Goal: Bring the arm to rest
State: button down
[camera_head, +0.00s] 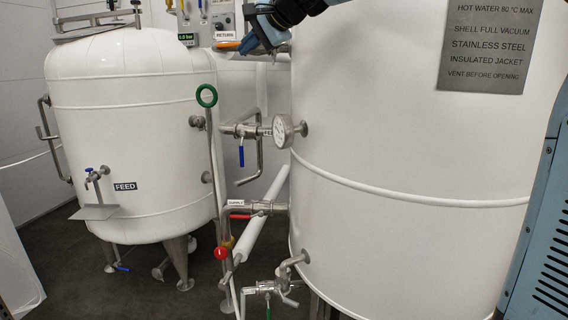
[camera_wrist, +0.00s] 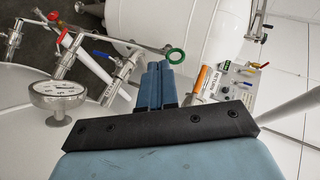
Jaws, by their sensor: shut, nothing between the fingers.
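My gripper (camera_head: 256,32) is at the top middle of the head view, in front of the pipework between the two white tanks. In the wrist view my gripper (camera_wrist: 159,68) shows its two blue fingers side by side and closed, with nothing between them. An orange handle (camera_head: 226,45) lies just left of the fingertips in the head view. I cannot tell from the views whether the fingers touch it. The arm reaches in from the top edge and most of it is out of view.
The large tank (camera_head: 400,170) stands close on the right, with a dial gauge (camera_head: 284,131) sticking out. The feed tank (camera_head: 130,130) is at the left. Valves with a green ring (camera_head: 206,96), a blue lever (camera_head: 241,156) and a red lever (camera_head: 240,217) fill the gap between.

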jog(key=s+d+f+n+g+h, duration=0.2)
jog(key=s+d+f+n+h, duration=0.3)
jog(key=s+d+f, duration=2.3)
jog(key=s+d+h, duration=0.2)
jog(key=d+h, duration=0.2)
jog(key=shift+s+f, duration=0.2)
jog(key=shift+s, duration=0.05)
